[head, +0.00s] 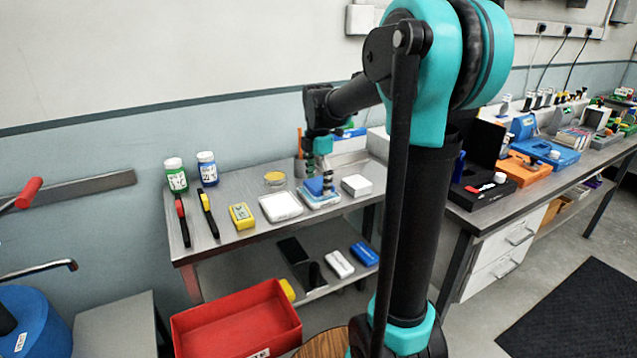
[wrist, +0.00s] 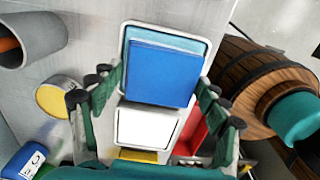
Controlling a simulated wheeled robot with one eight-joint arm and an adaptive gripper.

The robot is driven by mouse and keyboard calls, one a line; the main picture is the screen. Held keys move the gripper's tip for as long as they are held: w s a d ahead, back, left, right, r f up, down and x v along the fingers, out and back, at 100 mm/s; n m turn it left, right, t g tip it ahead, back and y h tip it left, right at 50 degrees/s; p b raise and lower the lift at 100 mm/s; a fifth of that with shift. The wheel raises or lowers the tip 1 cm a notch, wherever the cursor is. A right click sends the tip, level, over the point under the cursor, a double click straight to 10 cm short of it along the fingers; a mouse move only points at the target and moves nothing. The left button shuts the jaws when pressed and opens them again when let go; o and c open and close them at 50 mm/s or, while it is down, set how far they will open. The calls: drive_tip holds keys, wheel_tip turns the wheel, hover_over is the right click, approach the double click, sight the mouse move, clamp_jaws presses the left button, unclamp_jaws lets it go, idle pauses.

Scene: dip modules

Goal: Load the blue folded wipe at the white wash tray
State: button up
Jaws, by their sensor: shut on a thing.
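The blue folded wipe (wrist: 160,75) is between the fingers of my gripper (wrist: 158,88), which is shut on it. The wipe is over the white wash tray (wrist: 126,40), whose white rim and light blue inside show around it. In the head view the wipe (head: 314,186) is low at the wash tray (head: 320,202), with my gripper (head: 319,170) above it. I cannot tell whether the wipe touches the tray's inside.
A white dish (head: 280,207) is left of the tray and a white box (head: 357,185) right. A yellow-lidded jar (head: 274,179) and a grey cup (wrist: 30,38) stand nearby. A red bin (head: 236,323) is below the table. The table's front edge is close.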

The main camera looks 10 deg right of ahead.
sight(319, 183)
drive_tip(key=shift+r, duration=3.3)
